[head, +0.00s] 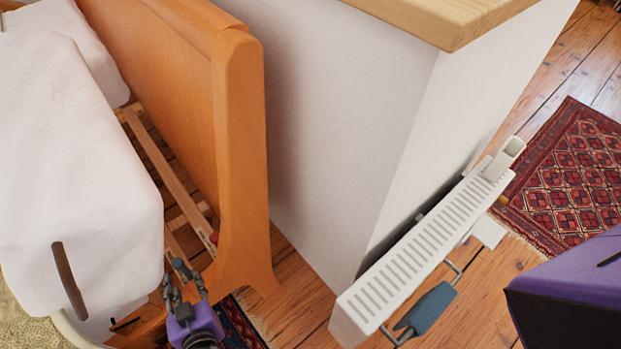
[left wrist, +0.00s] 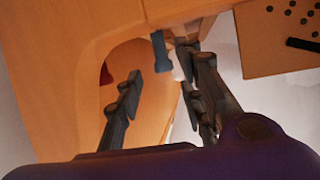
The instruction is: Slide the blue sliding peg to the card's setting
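A small blue peg (left wrist: 160,50) shows in the left wrist view, beside the wooden bed frame and ahead of my fingers. A blue-grey piece (head: 182,268) just above my gripper in the head view looks like the same peg. My left gripper (head: 186,280) is low beside the bed's end post. In the left wrist view its fingers (left wrist: 170,82) are spread apart, with nothing between them. The peg appears beyond the fingertips; I cannot tell whether the right finger touches it. I cannot make out a card. My right gripper is not in view.
The orange bed frame (head: 235,130) and white bedding (head: 75,170) crowd the left arm. A white radiator (head: 420,245) with a blue-grey hanging piece (head: 430,308) stands right. A board with dark holes (left wrist: 275,40) shows in the wrist view. Wooden floor (head: 290,295) lies between.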

